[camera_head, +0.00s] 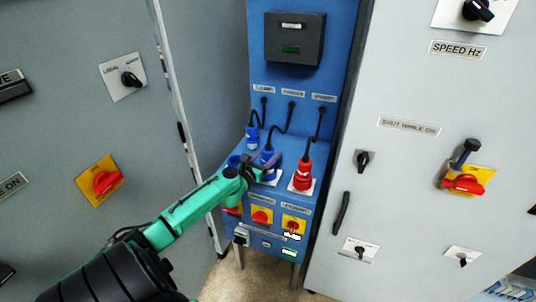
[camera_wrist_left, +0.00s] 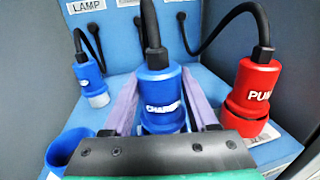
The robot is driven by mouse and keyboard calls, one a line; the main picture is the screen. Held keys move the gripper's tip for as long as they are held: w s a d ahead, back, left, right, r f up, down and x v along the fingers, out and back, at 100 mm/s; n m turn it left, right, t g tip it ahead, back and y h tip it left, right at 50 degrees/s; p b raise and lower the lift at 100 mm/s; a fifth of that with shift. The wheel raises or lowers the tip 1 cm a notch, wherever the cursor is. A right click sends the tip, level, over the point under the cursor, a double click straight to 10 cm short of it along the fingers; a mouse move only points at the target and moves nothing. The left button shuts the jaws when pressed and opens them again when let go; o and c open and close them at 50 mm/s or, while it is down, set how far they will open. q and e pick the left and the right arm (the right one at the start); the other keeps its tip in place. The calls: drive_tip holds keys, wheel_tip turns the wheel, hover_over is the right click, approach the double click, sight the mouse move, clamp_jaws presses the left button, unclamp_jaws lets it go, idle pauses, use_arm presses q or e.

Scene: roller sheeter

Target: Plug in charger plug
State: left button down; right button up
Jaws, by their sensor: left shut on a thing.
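The blue charger plug (camera_wrist_left: 163,92), marked "CHARGER", stands roughly upright with its black cable rising from its top. It also shows in the head view (camera_head: 268,155) on the blue cabinet's ledge. My left gripper (camera_head: 262,161) is shut on it, with a purple finger on each side in the left wrist view. The gripper's body hides the plug's lower end there, so I cannot tell how far it sits in a socket. A white socket plate (camera_head: 271,181) shows just below it in the head view. My right gripper is not in view.
The red pump plug (camera_head: 304,172) stands on its socket to the right. The blue lamp plug (camera_wrist_left: 90,82) is to the left, apart from an open blue socket (camera_wrist_left: 68,150). Black cables arch behind. Grey cabinets (camera_head: 345,120) flank the ledge closely.

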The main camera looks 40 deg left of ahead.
use_arm(q)
drive_tip(key=shift+f+b, duration=0.45)
drive_tip(key=shift+f, duration=0.2)
drive_tip(key=shift+c, duration=0.5)
unclamp_jaws()
drive_tip(key=shift+s+d+f, duration=0.1)
drive_tip(key=shift+s+f, duration=0.05)
drive_tip(key=shift+s, duration=0.4)
drive_tip(key=s+d, duration=0.2)
drive_tip(key=s, duration=1.1)
drive_tip(key=shift+s+r+b, duration=0.2)
drive_tip(key=shift+r+b, duration=0.05)
drive_tip(key=shift+b, duration=0.2)
drive_tip(key=shift+a, duration=0.1)
